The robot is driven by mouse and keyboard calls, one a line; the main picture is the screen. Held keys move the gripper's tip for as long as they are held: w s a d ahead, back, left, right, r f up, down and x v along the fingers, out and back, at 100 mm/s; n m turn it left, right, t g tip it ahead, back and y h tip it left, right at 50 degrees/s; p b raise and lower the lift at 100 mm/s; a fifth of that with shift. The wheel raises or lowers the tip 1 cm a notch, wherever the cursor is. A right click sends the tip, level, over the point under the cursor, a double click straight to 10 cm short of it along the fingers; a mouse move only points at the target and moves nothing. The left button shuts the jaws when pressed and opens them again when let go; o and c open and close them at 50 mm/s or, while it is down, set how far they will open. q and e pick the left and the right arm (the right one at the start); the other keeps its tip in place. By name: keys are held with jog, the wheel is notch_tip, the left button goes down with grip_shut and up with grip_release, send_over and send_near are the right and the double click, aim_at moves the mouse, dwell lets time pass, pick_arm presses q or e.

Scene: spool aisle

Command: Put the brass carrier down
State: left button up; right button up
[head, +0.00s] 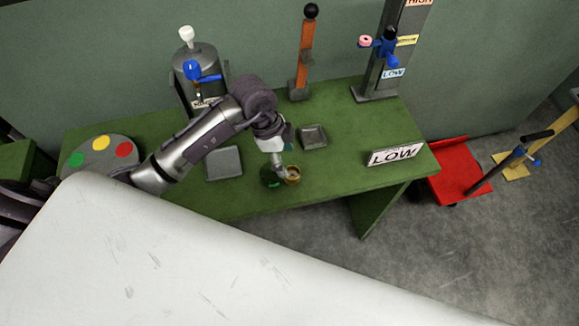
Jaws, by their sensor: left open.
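The brass carrier (293,175) is a small brass-coloured ring or cup near the front edge of the green table (330,180). My left gripper (279,172) points down right beside it, at its left side, and partly hides it. The gripper is open. I cannot tell whether the fingers touch the carrier. A dark green round piece (270,178) lies just left of the gripper tip. My right gripper is not in view.
Two grey square trays (224,163) (313,136) lie on the table. A LOW sign (395,154) stands at the right end. Behind are a grey canister (200,62), an orange lever (306,50) and a grey post (383,75). A red cart (455,170) stands right of the table.

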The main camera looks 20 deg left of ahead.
pick_arm(q)
jog(key=v, duration=0.6)
jog(key=shift+b, duration=0.3)
jog(key=shift+f, duration=0.1)
